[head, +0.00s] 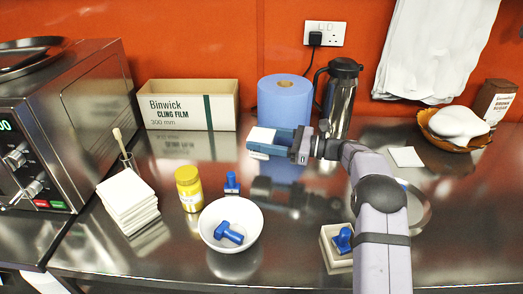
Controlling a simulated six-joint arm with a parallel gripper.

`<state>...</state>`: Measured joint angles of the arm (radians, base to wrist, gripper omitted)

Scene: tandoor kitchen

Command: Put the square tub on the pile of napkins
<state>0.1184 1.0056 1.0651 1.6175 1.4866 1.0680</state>
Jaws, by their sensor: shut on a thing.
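A small white square tub (261,137) is held in the air by my gripper (274,145), left of the wrist. The blue fingers are shut on it, and they hide part of its sides. The pile of napkins (127,197) is a squarish white stack on the steel counter at the left. Its top is bare. My gripper and the tub are well to the right of the pile and higher, in front of the blue paper roll.
A yellow jar (189,190), a white bowl (213,240) holding a blue-handled stamp, and another blue stamp (232,184) stand right of the pile. A brush in a holder (126,158) stands behind it. The cling film box (188,106) and blue roll (285,97) are at the back.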

